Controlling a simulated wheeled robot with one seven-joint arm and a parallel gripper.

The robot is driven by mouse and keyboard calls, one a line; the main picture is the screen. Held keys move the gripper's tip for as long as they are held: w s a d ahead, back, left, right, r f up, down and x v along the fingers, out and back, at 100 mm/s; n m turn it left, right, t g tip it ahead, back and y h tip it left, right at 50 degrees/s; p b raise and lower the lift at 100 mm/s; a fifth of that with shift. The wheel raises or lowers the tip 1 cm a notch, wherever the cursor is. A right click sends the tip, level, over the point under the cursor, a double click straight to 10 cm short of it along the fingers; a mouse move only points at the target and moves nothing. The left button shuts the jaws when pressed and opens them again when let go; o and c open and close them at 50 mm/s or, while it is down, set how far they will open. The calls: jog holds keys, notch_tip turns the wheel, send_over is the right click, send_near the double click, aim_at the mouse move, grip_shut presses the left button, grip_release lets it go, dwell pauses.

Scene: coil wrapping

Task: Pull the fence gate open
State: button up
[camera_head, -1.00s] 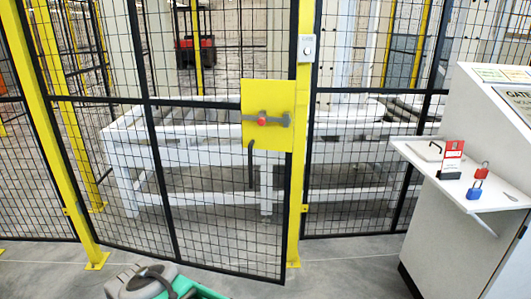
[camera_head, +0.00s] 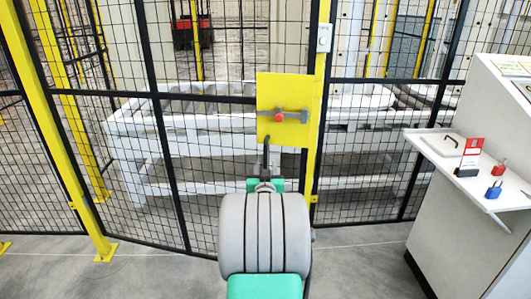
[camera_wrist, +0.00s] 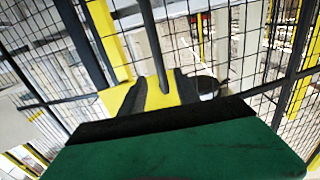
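The fence gate (camera_head: 215,215) is a black mesh panel, standing slightly ajar with its latch side toward me. It carries a yellow plate (camera_head: 285,88) with a grey latch bar and red knob (camera_head: 279,117). A black vertical handle (camera_head: 266,150) hangs below the latch; its lower part is hidden behind my gripper. My gripper (camera_head: 265,180) is at the handle's lower end. In the wrist view, the dark fingers of my gripper (camera_wrist: 162,88) stand apart on either side of the handle (camera_wrist: 152,45), with yellow showing between them. Contact cannot be told.
A yellow post (camera_head: 317,120) with a small white box stands right of the gate. At right, a grey console (camera_head: 465,235) has a shelf (camera_head: 440,150) with a red and a blue padlock (camera_head: 494,189). White frames stand behind the fence. The floor at left is clear.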

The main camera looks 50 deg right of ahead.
aim_at(266, 156)
jog(key=x, duration=0.7)
jog(key=shift+w+d+r, duration=0.1)
jog(key=shift+w+d, duration=0.1)
jog(key=shift+c, duration=0.2)
grip_shut()
jog(key=shift+a, duration=0.1)
dwell(0.8)
